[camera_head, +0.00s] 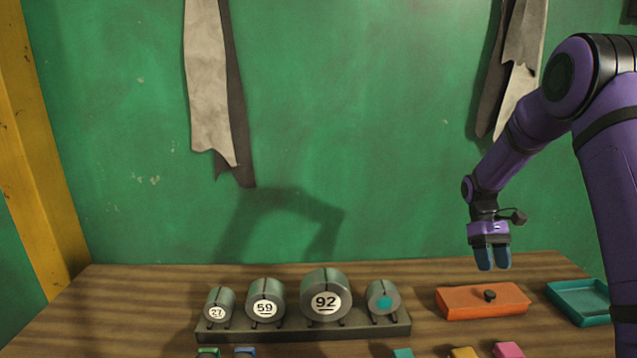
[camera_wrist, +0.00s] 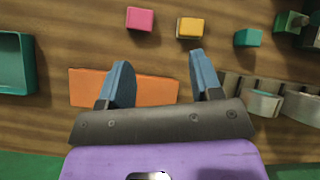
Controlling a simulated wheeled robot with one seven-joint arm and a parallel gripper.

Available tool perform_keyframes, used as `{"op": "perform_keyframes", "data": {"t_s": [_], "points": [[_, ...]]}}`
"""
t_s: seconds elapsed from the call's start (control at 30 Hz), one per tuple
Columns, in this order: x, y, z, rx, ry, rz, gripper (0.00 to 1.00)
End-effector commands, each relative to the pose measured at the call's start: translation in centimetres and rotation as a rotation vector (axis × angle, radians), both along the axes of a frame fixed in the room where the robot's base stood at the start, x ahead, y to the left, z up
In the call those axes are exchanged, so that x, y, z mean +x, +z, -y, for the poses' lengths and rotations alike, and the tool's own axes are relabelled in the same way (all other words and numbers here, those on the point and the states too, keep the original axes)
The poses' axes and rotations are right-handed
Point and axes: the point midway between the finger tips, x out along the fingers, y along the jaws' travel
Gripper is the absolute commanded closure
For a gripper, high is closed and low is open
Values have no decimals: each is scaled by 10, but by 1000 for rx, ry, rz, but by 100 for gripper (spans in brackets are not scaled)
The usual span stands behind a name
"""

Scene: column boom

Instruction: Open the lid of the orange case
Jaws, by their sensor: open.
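The orange case (camera_head: 460,304) lies on the right part of the wooden table, with its lid shut and a small dark knob (camera_head: 490,295) on it. My gripper (camera_head: 492,262) is above the case, pointing down, apart from it, with its blue fingers spread and nothing between them. In the wrist view the orange case (camera_wrist: 150,90) shows partly behind my left finger, and my open gripper (camera_wrist: 158,72) covers part of it. The knob cannot be made out in the wrist view.
A teal tray (camera_head: 580,316) stands right of the case. A dark rack (camera_head: 285,333) with several numbered grey cylinders stands to its left. Small blocks, including a pink one (camera_head: 508,350) and a yellow one (camera_head: 463,353), lie at the front. A green wall rises behind.

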Motion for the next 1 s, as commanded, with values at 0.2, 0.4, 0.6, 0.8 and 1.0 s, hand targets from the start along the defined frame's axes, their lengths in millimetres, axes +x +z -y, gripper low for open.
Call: {"op": "perform_keyframes", "data": {"t_s": [0.2,0.4,0.6,0.8,1.0], "points": [[-17,52,-16,-31,-27,117,41],[-37,94,-31,-53,-53,222,41],[-62,131,-45,-70,-84,327,41],[-90,163,-59,-81,-114,430,41],[-121,189,-72,-86,-148,534,41]]}}
